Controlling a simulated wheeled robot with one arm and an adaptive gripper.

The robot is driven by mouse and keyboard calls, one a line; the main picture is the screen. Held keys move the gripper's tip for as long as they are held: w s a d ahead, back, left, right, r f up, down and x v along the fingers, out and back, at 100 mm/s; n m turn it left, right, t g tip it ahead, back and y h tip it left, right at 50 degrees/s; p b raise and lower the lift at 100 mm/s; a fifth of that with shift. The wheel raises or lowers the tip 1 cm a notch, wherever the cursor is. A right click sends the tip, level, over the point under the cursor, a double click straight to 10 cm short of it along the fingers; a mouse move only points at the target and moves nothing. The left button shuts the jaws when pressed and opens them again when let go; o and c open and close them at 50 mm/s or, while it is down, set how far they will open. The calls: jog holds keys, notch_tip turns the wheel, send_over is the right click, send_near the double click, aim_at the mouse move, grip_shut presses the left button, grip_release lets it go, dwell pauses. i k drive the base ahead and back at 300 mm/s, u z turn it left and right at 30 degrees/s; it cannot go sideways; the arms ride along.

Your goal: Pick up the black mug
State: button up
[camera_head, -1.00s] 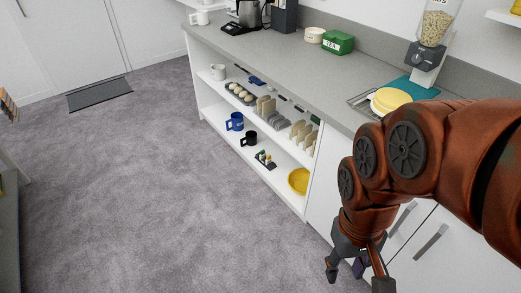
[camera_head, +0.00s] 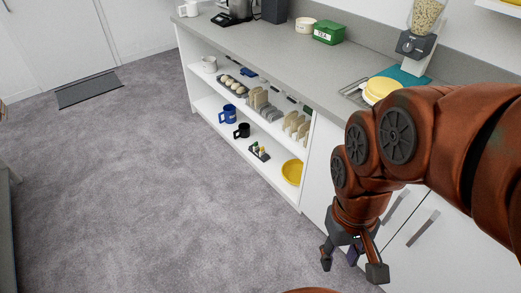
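The black mug (camera_head: 242,130) stands upright on the lower shelf of the white open shelf unit. It is just right of a blue mug (camera_head: 227,115). My gripper (camera_head: 350,267) hangs low at the lower right, in front of the cabinet doors. It is well to the right of the black mug and nearer to the camera. Its fingers are spread apart, with nothing seen between them.
On the lower shelf are a small dark tray of bottles (camera_head: 259,152) and a yellow bowl (camera_head: 292,172). The upper shelf holds a white mug (camera_head: 209,64), an egg tray (camera_head: 233,86) and racks of plates. The grey carpet (camera_head: 130,170) left of the unit is clear.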

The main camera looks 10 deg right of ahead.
aim_at(242, 132)
jog(key=k, duration=0.5)
jog(key=u, duration=1)
jog(key=i, duration=1.6)
jog(key=z, duration=0.55)
